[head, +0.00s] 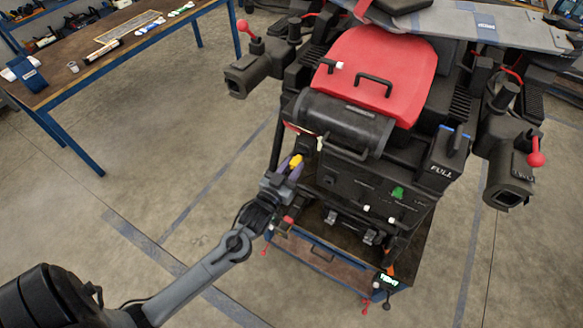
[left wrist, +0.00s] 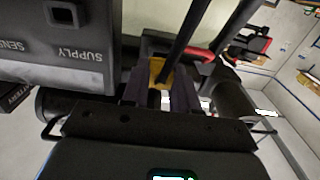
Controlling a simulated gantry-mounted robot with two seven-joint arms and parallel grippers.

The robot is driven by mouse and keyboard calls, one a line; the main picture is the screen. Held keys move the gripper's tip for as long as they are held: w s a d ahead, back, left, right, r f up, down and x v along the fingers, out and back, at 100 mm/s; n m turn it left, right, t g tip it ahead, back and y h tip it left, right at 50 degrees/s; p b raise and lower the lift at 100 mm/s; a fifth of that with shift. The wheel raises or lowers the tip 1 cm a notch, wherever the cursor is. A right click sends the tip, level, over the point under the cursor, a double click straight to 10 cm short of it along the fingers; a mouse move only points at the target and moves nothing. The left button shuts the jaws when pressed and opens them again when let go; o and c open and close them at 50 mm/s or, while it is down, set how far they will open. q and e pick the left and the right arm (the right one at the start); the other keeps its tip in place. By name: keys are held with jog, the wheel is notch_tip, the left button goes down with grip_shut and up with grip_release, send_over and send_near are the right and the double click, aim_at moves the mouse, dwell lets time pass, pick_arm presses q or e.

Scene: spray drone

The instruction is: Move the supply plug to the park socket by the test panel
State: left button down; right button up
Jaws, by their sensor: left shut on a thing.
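My left gripper (head: 294,168) is in front of the left side of the drone's black body. It is shut on the yellow supply plug (head: 296,160). In the left wrist view the yellow plug (left wrist: 160,72) sits between the two dark purple fingers (left wrist: 160,92), and a black cable or rod rises behind it. A grey panel (left wrist: 50,45) with upside-down SUPPLY lettering is at the upper left there. It has a square socket opening (left wrist: 64,14) that looks empty. I cannot make out the park socket or the test panel for certain. My right gripper is not in view.
The drone's red cover (head: 385,65) and black cylinder (head: 345,122) are above the gripper. A black box marked FULL (head: 447,155) is at right. A blue-framed stand (head: 330,262) is below. A workbench (head: 100,50) is at upper left, with open floor between.

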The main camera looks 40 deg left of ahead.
pick_arm(q)
jog(key=shift+w+a, duration=0.2)
jog(key=shift+w, duration=0.85)
jog(key=c, duration=1)
grip_release()
jog(key=shift+o, duration=1.1)
jog(key=shift+s, duration=0.3)
jog(key=s+d+b, duration=0.1)
jog(key=s+d, duration=0.1)
jog(key=s, duration=0.8)
jog(key=shift+b, duration=0.3)
